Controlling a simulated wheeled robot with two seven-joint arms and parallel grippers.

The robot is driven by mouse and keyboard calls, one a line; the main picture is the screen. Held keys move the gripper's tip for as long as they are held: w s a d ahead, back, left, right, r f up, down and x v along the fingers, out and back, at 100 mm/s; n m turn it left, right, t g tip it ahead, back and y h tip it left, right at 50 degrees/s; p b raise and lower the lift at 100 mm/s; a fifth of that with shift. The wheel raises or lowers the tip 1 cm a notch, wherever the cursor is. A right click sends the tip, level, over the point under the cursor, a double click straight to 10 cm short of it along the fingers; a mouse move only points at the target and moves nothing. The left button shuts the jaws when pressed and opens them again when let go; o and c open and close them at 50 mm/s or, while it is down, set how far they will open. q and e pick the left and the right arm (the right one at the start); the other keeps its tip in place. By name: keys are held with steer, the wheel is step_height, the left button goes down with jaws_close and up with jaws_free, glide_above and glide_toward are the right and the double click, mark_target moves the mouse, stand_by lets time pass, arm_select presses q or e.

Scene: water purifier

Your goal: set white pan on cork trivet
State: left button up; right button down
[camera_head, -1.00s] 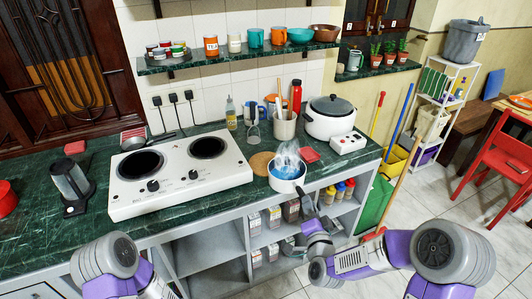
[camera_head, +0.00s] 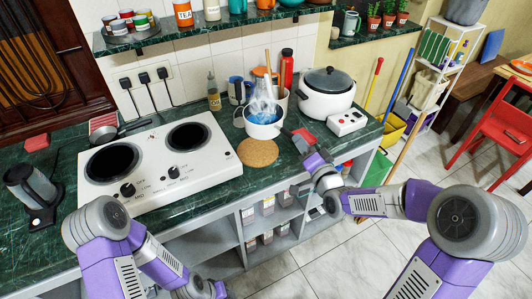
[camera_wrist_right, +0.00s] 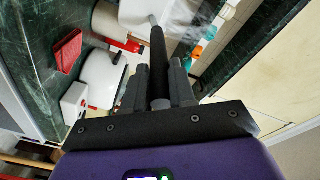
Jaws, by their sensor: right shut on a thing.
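The white pan (camera_head: 264,124) has blue contents and steam rising from it. In the head view it appears just behind the round cork trivet (camera_head: 258,153), which lies bare on the green counter. I cannot tell whether the pan is touching the counter or lifted. My right gripper (camera_head: 300,141) is to the right of the pan, shut on its dark handle. In the right wrist view, the fingers (camera_wrist_right: 160,85) close around the handle (camera_wrist_right: 158,45), and part of the pan shows at the top edge. My left arm is at the lower left; its gripper is out of frame.
A two-burner stove (camera_head: 160,160) stands left of the trivet. A white rice cooker (camera_head: 327,95), a control box (camera_head: 347,123) and a red item (camera_head: 305,134) are to the right. A bottle (camera_head: 213,95) and utensils stand behind. The counter's front edge is close to the trivet.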

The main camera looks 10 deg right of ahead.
step_height(320, 180, down, 9)
steer(key=b, duration=0.3)
steer(key=shift+f, duration=0.2)
steer(key=shift+w, duration=0.1)
steer(key=c, duration=1.4)
jaws_free()
steer(key=shift+f, duration=0.2)
steer(key=o, duration=0.5)
steer(key=shift+c, duration=0.2)
steer(key=shift+r, duration=0.15)
